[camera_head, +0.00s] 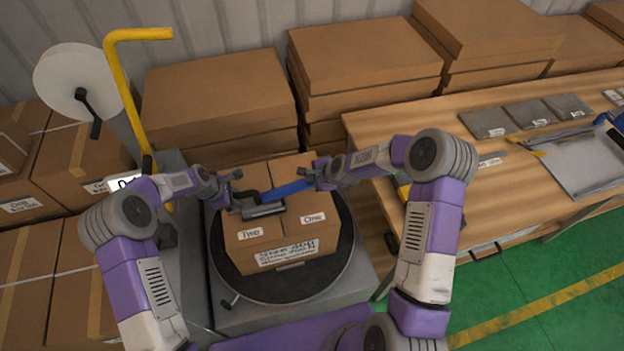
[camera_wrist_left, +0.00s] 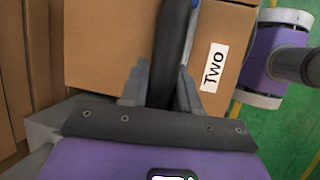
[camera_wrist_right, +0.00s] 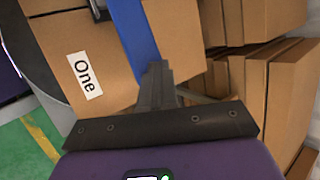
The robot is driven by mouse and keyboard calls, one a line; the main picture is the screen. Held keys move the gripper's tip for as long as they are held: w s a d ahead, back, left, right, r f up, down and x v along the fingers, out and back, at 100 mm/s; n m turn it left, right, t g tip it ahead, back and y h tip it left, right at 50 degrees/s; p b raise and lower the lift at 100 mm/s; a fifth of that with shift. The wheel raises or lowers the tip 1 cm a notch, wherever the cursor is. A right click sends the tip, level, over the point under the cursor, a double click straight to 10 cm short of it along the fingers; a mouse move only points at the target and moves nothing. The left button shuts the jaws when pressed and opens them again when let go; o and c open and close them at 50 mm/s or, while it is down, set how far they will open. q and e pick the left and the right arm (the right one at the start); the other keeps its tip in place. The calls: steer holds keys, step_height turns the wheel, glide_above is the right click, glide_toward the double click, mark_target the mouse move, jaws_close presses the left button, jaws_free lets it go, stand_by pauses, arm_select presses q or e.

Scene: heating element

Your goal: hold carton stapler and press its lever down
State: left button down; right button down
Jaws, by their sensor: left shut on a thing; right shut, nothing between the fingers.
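The carton stapler lies across the top of a cardboard box (camera_head: 290,225), with a blue lever (camera_head: 290,190) and a dark metal base (camera_head: 264,210). My left gripper (camera_head: 234,196) is shut on the stapler's black handle (camera_wrist_left: 168,50) at the box's left side. My right gripper (camera_head: 320,175) is shut and empty at the right end of the blue lever. In the right wrist view its closed fingers overlap the lever (camera_wrist_right: 135,28); I cannot tell whether they touch it. The box's labels read "Two" (camera_head: 250,234) and "One" (camera_head: 313,218).
The box sits on a round black turntable (camera_head: 342,255). Stacked cartons (camera_head: 365,60) stand behind and more (camera_head: 30,270) at left. A yellow bent bar (camera_head: 120,85) rises at left beside a white roll (camera_head: 72,80). A wooden table (camera_head: 510,190) stands at right.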

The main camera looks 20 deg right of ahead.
steer(key=shift+d+f, duration=0.35)
steer(key=shift+f, duration=0.45)
steer(key=shift+d+f, duration=0.3)
steer(key=shift+f, duration=0.45)
stand_by(1.3)
steer(key=shift+r, duration=0.1)
steer(key=shift+w+a+r, duration=0.1)
steer(key=shift+a+r, duration=0.1)
steer(key=shift+r, duration=0.8)
steer(key=shift+a+r, duration=0.15)
steer(key=shift+r, duration=0.85)
steer(key=shift+a+r, duration=0.15)
steer(key=shift+r, duration=0.15)
steer(key=shift+a, duration=0.15)
steer(key=shift+a+r, duration=0.2)
steer(key=shift+r, duration=0.6)
steer(key=shift+a+r, duration=0.25)
steer(key=shift+r, duration=0.6)
steer(key=shift+a+r, duration=0.2)
steer(key=shift+r, duration=0.6)
